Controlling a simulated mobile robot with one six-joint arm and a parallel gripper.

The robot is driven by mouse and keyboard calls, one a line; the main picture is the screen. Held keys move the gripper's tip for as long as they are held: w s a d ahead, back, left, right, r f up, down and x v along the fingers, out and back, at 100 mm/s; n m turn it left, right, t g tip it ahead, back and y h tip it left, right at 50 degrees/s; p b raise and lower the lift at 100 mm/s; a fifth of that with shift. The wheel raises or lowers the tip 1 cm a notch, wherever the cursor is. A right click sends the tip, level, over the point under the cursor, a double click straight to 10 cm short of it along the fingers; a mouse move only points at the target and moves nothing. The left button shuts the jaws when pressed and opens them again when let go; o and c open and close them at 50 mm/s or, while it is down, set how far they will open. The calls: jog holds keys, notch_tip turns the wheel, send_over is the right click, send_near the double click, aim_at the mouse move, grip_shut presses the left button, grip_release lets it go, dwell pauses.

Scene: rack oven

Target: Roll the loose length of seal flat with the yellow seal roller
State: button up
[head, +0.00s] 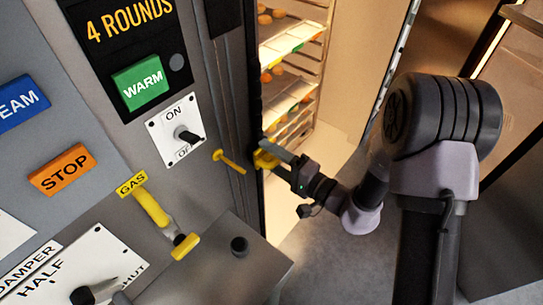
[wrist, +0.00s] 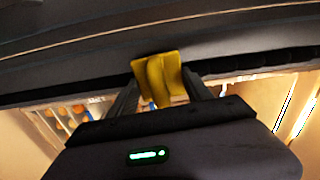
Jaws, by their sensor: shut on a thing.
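My gripper (head: 268,156) is shut on a yellow piece, which I take to be the seal roller (head: 262,160), at the left edge of the oven opening. In the wrist view the yellow roller (wrist: 155,78) sits between the fingers, its far end at the dark edge strip. The dark seal (head: 256,90) runs down the edge of the opening; it shows in the wrist view as a black band (wrist: 80,87) across the picture. I cannot tell which length is loose, or whether the roller presses on it.
Left of the opening is the control panel with a yellow T-shaped handle (head: 229,160), an ON switch (head: 184,134), a yellow gas lever (head: 156,212) and an orange STOP button (head: 62,169). Inside the bright oven stands a rack (head: 300,60) with loaded trays. Floor (head: 320,245) shows below my arm.

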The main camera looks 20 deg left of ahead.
jog(key=shift+a+r+p, duration=0.15)
jog(key=shift+r+p, duration=2.25)
jog(key=shift+r, duration=3.75)
jog(key=shift+a+r+p, duration=0.1)
jog(key=shift+r+p, duration=2.25)
jog(key=shift+r, duration=3.8)
jog(key=b, duration=1.7)
send_over(280, 163)
jog(key=x, duration=0.4)
notch_tip(280, 163, down, 13)
jog(key=shift+f, duration=0.15)
jog(key=shift+w+a+f, duration=0.1)
jog(key=shift+f, duration=2.75)
jog(key=shift+w+a+f, duration=0.1)
jog(key=shift+f, duration=2.8)
jog(key=shift+s+d, duration=0.1)
jog(key=shift+v, duration=2.9)
jog(key=shift+v, duration=1.55)
